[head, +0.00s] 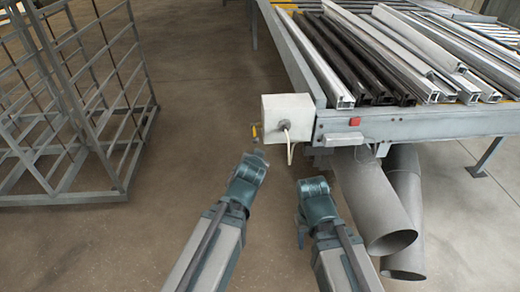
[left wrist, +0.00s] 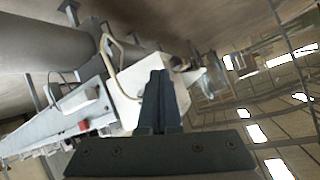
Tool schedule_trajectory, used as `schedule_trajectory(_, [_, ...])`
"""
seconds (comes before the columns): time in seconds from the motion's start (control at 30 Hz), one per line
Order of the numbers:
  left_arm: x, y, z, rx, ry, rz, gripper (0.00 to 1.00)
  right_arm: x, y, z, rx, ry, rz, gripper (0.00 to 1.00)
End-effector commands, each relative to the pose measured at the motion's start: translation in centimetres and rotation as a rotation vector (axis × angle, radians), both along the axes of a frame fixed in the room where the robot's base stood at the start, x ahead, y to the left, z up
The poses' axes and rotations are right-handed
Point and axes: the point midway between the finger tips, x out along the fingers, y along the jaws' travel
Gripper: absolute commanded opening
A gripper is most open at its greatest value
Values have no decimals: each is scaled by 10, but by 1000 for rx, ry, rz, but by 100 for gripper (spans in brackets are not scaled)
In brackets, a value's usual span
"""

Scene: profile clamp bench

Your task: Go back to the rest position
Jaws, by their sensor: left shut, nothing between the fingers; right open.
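My left gripper (head: 260,152) points away from me, just in front of and below the white box (head: 287,118) on the bench corner. In the left wrist view its two dark fingers (left wrist: 160,78) are together with nothing between them. The white box (left wrist: 128,85) shows behind them there; the fingers overlap it in the picture, and I cannot tell the exact gap. My right gripper (head: 301,236) hangs beside its wrist, over the floor in front of the bench; it is open, small in view, and holds nothing visible.
The bench (head: 410,125) carries several light and dark metal profiles (head: 365,60). A red button (head: 355,122) is on its front edge. Two grey ducts (head: 375,205) come down below it, right of my right arm. A grey rack (head: 75,110) stands at left. Floor between is clear.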

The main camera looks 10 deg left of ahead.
Motion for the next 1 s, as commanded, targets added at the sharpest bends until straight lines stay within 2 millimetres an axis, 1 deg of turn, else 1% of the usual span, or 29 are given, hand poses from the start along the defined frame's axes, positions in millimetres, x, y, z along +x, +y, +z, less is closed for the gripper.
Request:
schedule_trajectory(0.17, [-1,-1,-1,0,8,1,0,0,0,0,0,0,0,50])
schedule_trajectory(0.27, [-10,-7,-13,-6,78,8,0,0,0,2,0,0,0,50])
schedule_trajectory(0.37, [-35,-19,-37,-14,236,20,0,0,0,5,0,0,0,50])
schedule_trajectory(0.4, [-49,-25,-48,-17,318,25,0,0,0,6,0,0,0,50])
schedule_trajectory(0.47, [-72,-35,-63,-17,443,29,0,0,0,8,0,0,0,50])
schedule_trajectory(0.5, [-89,-41,-71,-16,525,29,0,0,0,9,0,0,0,50])
schedule_trajectory(0.57, [-115,-50,-81,-11,643,29,0,0,0,11,0,0,0,50])
schedule_trajectory(0.6, [-131,-55,-86,-6,717,27,0,0,0,12,0,0,0,50])
schedule_trajectory(0.7, [-168,-65,-93,8,875,21,0,0,0,13,0,0,0,50])
schedule_trajectory(0.8, [-194,-71,-94,22,986,15,0,0,0,15,0,0,0,50])
schedule_trajectory(0.9, [-210,-74,-94,32,1050,11,0,0,0,15,0,0,0,50])
schedule_trajectory(1.0, [-215,-75,-94,35,1074,9,0,0,0,15,0,0,0,50])
